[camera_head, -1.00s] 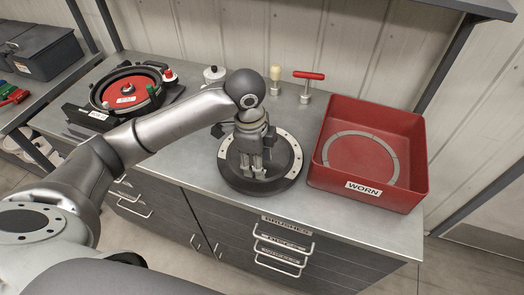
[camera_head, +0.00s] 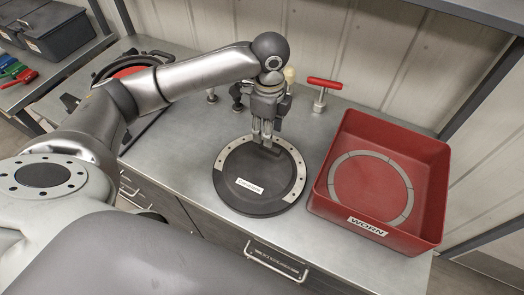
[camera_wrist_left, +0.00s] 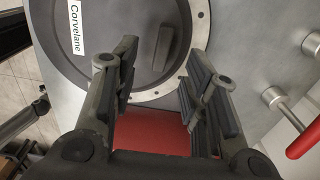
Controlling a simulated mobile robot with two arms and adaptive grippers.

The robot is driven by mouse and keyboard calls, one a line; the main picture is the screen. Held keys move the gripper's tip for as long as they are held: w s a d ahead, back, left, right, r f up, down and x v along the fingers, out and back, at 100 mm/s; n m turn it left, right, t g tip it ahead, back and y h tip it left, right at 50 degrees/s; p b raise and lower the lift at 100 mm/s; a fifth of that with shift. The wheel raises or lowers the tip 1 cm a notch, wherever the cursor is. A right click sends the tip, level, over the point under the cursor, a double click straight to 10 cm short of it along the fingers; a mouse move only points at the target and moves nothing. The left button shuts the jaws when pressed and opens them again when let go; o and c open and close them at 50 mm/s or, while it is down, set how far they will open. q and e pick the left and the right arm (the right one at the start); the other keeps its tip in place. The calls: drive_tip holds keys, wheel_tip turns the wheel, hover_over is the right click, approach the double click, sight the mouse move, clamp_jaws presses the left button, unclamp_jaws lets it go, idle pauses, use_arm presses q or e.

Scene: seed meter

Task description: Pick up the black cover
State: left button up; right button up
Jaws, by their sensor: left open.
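The black cover (camera_head: 250,184) is a round dark disc with a white "Corvelane" label, lying on the workbench with a pale perforated ring arc along its edge. In the left wrist view the cover (camera_wrist_left: 108,50) shows a raised dark ridge (camera_wrist_left: 165,48) on its face. My left gripper (camera_head: 265,141) points down over the back part of the cover. Its two fingers (camera_wrist_left: 158,72) are spread and empty, and the ridge shows beyond them in the left wrist view. The gripper hides part of the cover's back edge. My right gripper is not in view.
A red bin (camera_head: 425,190) marked "WORN" stands close right of the cover, with a grey segmented ring (camera_head: 407,190) inside. A red T-handled tool (camera_head: 322,90) stands behind. A round black-and-red unit (camera_head: 128,70) sits at the left, partly behind my arm.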

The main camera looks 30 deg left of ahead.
sight(260, 169)
use_arm(q)
drive_tip(key=shift+s+f, duration=0.1)
drive_tip(key=shift+f, duration=1.1)
drive_tip(key=f, duration=0.1)
drive_tip(key=f+p, duration=0.2)
drive_tip(key=shift+w+d+f, duration=0.3)
drive_tip(key=shift+w, duration=0.05)
drive_tip(key=shift+f, duration=0.65)
drive_tip(key=shift+c, duration=0.6)
drive_tip(key=c, duration=0.5)
clamp_jaws()
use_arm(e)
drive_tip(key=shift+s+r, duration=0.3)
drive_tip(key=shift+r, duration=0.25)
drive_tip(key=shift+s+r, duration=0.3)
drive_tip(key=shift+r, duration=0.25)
